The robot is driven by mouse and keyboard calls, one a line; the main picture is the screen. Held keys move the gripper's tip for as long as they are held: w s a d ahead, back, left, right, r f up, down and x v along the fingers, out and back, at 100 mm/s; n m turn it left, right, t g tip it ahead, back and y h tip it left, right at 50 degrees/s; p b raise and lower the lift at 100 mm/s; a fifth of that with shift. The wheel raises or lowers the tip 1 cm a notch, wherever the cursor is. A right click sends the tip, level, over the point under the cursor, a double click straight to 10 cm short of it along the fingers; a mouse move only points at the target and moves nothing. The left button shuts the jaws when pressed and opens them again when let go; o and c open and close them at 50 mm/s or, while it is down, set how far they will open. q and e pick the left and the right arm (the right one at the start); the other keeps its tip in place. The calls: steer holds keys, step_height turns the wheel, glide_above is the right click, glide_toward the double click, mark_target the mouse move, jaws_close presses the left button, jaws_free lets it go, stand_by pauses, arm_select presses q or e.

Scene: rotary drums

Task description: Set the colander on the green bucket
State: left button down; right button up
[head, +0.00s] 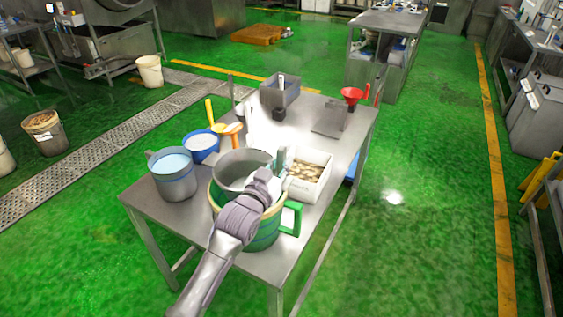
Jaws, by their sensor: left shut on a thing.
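The green bucket (263,236) stands near the front edge of the steel table, with a green handle on its right and a yellowish rim. A grey round vessel, which looks like the colander (232,172), is over the bucket's mouth and hides much of its far rim. My left gripper (276,172) is shut on the colander's near right side, above the bucket. My gripper and wrist hide part of both. I cannot tell whether the colander touches the bucket's rim. My right gripper is not in view.
A blue-grey pot (173,181) and a blue bowl (201,151) stand left of the bucket. A white box (309,183) of brown pieces is close on the right.

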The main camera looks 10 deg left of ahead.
arm_select(q)
steer(key=shift+f+b, duration=1.65)
steer(key=shift+f, duration=0.95)
steer(key=c, duration=1)
jaws_free()
steer(key=shift+s+f, duration=0.1)
steer(key=v, duration=1.2)
steer(key=shift+r, duration=0.2)
